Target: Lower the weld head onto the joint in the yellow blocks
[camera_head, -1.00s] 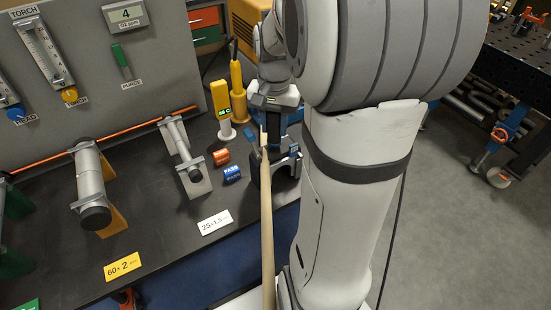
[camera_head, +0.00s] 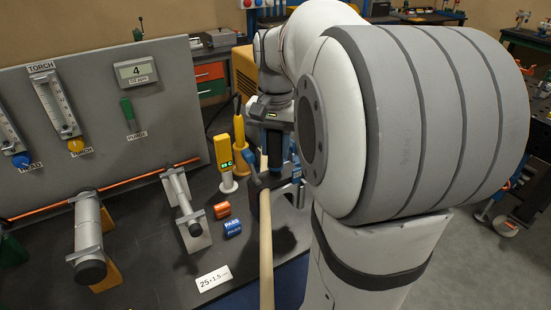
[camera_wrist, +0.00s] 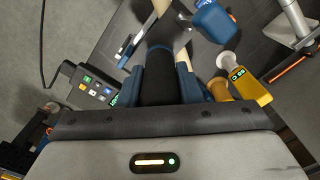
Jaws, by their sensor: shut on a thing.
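My gripper (camera_head: 277,143) is shut on the weld head (camera_head: 291,188) near the right end of the bench. In the wrist view, its blue fingers (camera_wrist: 163,78) close around the head's black body (camera_wrist: 158,88). Grey jaw parts and a blue piece show beyond the fingers. A shadow lies on the bench below the head, which looks raised. The yellow blocks (camera_head: 107,276) stand at the left of the head view under a thick grey tube (camera_head: 89,232) with dark ends. The joint itself is not clear, and the gripper is well to the right of it.
A thin tube on grey blocks (camera_head: 196,236) stands between. A beige rod (camera_head: 266,250) crosses the foreground. A grey panel (camera_head: 95,110) stands behind.

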